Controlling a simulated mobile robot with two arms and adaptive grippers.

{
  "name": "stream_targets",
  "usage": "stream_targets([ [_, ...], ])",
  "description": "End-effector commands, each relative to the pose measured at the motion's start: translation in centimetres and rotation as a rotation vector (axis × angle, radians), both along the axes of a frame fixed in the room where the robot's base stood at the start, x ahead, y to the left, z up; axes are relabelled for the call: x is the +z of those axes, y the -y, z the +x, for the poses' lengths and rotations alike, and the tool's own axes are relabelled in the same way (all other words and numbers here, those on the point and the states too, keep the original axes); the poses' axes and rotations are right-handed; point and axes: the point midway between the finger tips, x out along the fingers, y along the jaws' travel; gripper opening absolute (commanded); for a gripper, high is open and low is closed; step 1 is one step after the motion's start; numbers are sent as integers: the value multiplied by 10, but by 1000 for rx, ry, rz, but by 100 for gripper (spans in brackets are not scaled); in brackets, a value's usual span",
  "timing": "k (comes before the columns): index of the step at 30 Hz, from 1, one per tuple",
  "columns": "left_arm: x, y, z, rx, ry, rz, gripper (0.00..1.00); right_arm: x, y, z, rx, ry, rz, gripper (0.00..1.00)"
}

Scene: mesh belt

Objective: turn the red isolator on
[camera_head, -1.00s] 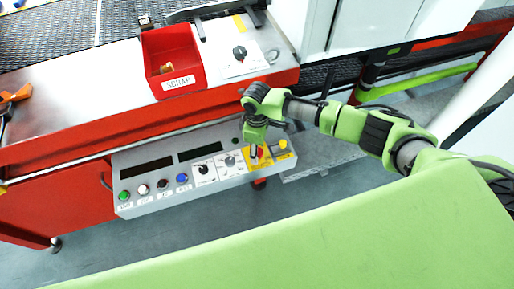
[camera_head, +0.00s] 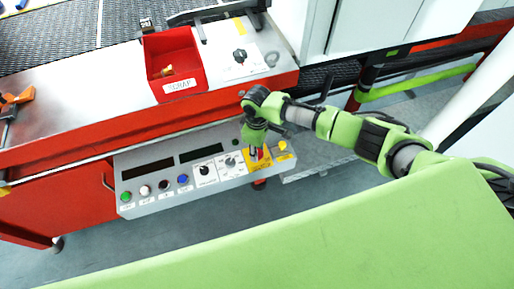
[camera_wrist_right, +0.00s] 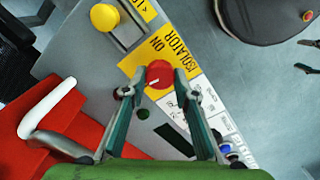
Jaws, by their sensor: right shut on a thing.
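The red isolator (camera_wrist_right: 159,73) is a round red knob with a short white mark, on a yellow plate (camera_wrist_right: 135,58) lettered "ISOLATOR" and "ON". In the head view a bit of the red knob (camera_head: 267,153) shows at the right end of the grey control panel (camera_head: 150,206). My right gripper (camera_wrist_right: 160,88) is shut on the red knob, one finger on each side of it. In the head view my right gripper (camera_head: 256,150) reaches down onto the yellow plate and hides part of it. My left gripper is not in view.
A yellow button (camera_head: 283,146) sits just right of the isolator. Black rotary switches (camera_head: 205,171) and several coloured buttons (camera_head: 183,179) line the panel to the left. A red scrap bin (camera_head: 172,62) stands on the machine bed behind. Grey floor lies in front.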

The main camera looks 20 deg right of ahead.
Motion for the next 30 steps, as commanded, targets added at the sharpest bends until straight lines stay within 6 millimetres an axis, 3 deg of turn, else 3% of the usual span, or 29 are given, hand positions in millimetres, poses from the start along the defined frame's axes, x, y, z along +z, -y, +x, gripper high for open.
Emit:
stream_targets([
  [12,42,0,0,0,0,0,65,4,-1,-2,-379,-5,2,6],
  [30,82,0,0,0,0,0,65,3,0,-1,-950,-4,-1,6],
])
